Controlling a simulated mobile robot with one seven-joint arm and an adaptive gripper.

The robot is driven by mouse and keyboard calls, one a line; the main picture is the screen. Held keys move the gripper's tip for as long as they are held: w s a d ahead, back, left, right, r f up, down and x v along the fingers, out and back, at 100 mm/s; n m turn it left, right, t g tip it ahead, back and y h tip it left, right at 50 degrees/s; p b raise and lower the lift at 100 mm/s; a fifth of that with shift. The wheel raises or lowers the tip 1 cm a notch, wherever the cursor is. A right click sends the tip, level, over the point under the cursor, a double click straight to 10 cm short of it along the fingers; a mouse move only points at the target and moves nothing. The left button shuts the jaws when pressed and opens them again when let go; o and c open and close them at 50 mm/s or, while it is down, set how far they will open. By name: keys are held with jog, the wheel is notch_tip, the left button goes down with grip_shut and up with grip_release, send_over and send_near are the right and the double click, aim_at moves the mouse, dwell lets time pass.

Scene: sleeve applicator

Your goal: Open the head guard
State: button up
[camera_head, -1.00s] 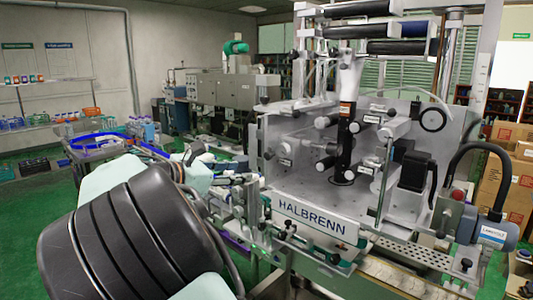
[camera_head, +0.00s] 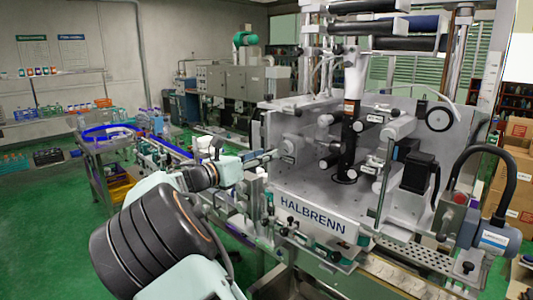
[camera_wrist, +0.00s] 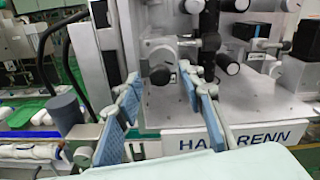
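The sleeve applicator (camera_head: 345,160) stands at the centre right, with a HALBRENN nameplate (camera_head: 312,218) across its front; the nameplate also shows in the wrist view (camera_wrist: 240,140). Its head has rollers, dark knobs and a grey back plate. I cannot make out a distinct head guard; it may be clear or hard to separate from the frame. My gripper (camera_head: 268,157) points at the machine's left side. In the wrist view my gripper (camera_wrist: 160,82) has its blue-padded fingers spread, with nothing held.
A conveyor (camera_head: 165,147) with bottles runs at the left of the machine. A motor with a black hose (camera_head: 494,238) and a red button (camera_head: 460,197) are at the right. Cardboard boxes (camera_head: 515,180) stand behind. Green floor (camera_head: 45,220) is open at the left.

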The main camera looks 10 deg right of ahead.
jog(key=shift+x, duration=0.8)
jog(key=shift+c, duration=0.7)
grip_shut()
